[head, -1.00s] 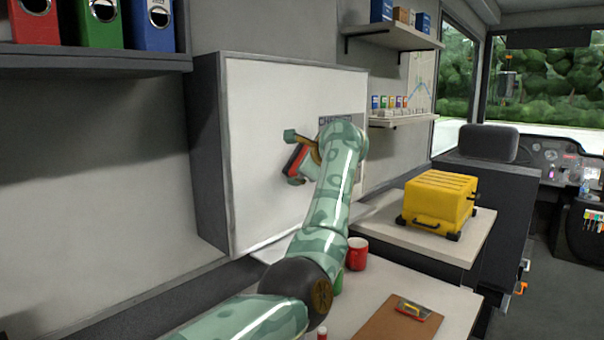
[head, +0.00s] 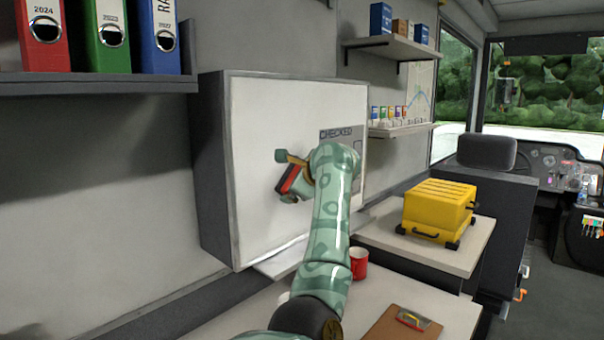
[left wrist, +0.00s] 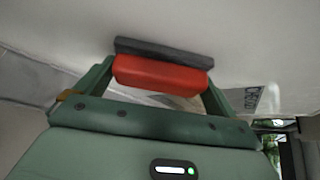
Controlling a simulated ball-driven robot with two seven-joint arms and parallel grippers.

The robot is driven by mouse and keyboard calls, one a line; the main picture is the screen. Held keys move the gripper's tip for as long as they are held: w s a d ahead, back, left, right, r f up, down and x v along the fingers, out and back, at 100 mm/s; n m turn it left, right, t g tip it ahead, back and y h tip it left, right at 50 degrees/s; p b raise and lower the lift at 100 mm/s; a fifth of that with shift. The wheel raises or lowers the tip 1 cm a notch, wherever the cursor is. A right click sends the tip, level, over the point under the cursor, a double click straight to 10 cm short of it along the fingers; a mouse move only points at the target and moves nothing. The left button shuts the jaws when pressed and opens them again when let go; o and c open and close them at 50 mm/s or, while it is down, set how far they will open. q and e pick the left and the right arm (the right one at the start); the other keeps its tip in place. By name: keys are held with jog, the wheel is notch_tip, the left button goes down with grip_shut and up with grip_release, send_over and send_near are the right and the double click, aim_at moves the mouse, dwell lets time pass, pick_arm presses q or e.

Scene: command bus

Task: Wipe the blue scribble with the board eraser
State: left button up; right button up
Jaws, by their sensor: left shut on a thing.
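The whiteboard (head: 265,130) stands against the wall on the left and looks bare white where it shows. No blue scribble can be seen; my arm and gripper hide part of the board. My left gripper (head: 287,180) is at the board's middle, shut on the board eraser (head: 289,179), which has a red body and a dark felt pad. In the left wrist view the red eraser body (left wrist: 162,75) is between both fingers, with its grey felt (left wrist: 165,52) toward the white surface, touching or very close. My right gripper is not in view.
A "CHECKED" label (head: 336,132) is on the board's right part. Below are a red mug (head: 359,264), a clipboard (head: 403,326) and a counter. A yellow case (head: 438,209) sits to the right. A binder shelf (head: 95,84) overhangs at upper left.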

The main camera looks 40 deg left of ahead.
aim_at(287, 181)
pick_arm(q)
jog(key=shift+s+a+r+p, duration=0.1)
jog(key=shift+s+r+p, duration=0.15)
jog(key=shift+s, duration=0.3)
jog(key=shift+s+a+r+p, duration=0.1)
jog(key=shift+s+p, duration=0.15)
jog(key=shift+s, duration=0.25)
jog(key=shift+s+f, duration=0.2)
jog(key=shift+s, duration=0.3)
jog(key=shift+s+a+r+p, duration=0.1)
jog(key=shift+s+p, duration=0.85)
jog(key=shift+s, duration=0.3)
jog(key=shift+s+a+p, duration=0.2)
jog(key=shift+s+p, duration=0.95)
jog(key=shift+s, duration=1.75)
jog(key=shift+s+a+p, duration=0.1)
jog(key=shift+s+p, duration=0.2)
jog(key=shift+s, duration=0.85)
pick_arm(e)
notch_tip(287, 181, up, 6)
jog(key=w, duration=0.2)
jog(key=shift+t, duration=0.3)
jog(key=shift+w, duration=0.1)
